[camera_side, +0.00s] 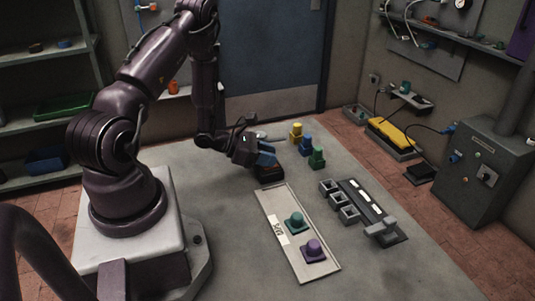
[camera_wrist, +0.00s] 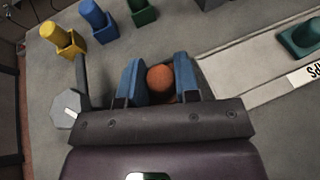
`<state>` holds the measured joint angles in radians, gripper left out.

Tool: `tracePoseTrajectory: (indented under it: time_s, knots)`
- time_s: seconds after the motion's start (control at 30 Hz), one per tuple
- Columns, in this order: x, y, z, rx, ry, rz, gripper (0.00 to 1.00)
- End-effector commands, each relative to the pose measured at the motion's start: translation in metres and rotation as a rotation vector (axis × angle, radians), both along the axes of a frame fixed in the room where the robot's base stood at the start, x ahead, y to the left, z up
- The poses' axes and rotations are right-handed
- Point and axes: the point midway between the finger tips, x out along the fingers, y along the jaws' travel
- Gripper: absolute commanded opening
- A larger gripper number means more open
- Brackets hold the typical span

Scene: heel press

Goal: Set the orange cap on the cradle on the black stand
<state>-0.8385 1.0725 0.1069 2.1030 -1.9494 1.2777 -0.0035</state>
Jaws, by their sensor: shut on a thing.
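The orange cap (camera_wrist: 160,79) shows as a round orange top between the two blue fingers of my gripper (camera_wrist: 159,84) in the wrist view. The fingers are shut on its sides. In the side view my gripper (camera_side: 265,157) points down over a dark block (camera_side: 269,173) at the far end of the pale tray; the fingers hide most of the cap there. I cannot tell whether the cap is clear of the block. The black stand (camera_side: 368,203) lies flat at the right. A grey raised piece (camera_side: 381,229) at its near end looks like the cradle and seems empty.
The pale tray (camera_side: 270,208) holds a teal cap (camera_side: 295,221) and a purple cap (camera_side: 313,248). Yellow (camera_side: 296,131), blue (camera_side: 306,145) and green (camera_side: 317,156) pieces stand behind my gripper. Grey square cups (camera_side: 339,201) line the stand's left side.

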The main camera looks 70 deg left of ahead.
Motion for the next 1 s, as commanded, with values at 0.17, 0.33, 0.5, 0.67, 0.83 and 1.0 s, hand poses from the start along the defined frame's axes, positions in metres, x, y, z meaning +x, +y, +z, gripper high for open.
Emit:
tracePoseTrajectory:
  time_s: [0.17,0.33,0.5,0.67,0.83,1.0]
  knots:
    - [0.000,0.000,-0.002,0.000,0.000,0.000,0.07]
    - [0.000,0.000,-0.002,0.000,0.000,0.001,0.57]
    - [0.000,0.000,-0.002,0.000,0.000,0.001,0.59]
    - [-0.002,0.001,-0.001,0.001,0.001,0.001,0.59]
    - [-0.020,0.008,0.007,0.002,0.000,0.004,0.59]
    - [-0.054,0.018,0.021,0.002,-0.001,0.007,0.59]
